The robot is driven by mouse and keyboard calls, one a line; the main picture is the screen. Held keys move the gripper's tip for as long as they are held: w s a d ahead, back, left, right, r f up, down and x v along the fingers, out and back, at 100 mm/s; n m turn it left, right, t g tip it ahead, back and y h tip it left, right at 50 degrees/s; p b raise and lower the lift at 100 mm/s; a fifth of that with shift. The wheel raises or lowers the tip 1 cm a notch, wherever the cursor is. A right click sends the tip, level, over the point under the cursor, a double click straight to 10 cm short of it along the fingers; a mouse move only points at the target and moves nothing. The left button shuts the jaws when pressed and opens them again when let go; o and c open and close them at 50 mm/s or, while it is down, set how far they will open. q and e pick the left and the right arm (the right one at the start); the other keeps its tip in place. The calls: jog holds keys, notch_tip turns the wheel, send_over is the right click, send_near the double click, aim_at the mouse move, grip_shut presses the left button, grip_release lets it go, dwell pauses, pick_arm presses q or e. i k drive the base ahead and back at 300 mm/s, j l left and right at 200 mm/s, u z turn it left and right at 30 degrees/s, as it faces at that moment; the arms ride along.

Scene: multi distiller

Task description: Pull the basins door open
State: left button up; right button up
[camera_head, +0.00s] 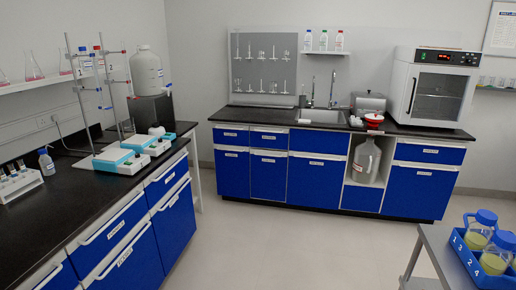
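The basin (320,116) is set into the black counter at the back wall, in the middle of the head view. Below it is a blue cabinet front with an upper panel (318,142) and a larger lower door (315,183). The lower door looks shut, flush with the fronts beside it. A pale handle strip with a small label runs along its top edge. Neither of my grippers is in view.
The floor (265,240) before the basin cabinet is clear. A side bench (100,195) with blue drawers stands at left. A grey table (440,245) with a blue bottle rack (465,255) is at lower right. An open niche with a large bottle (366,160) adjoins the basin cabinet.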

aim_at(232, 162)
jog(key=i, duration=3.85)
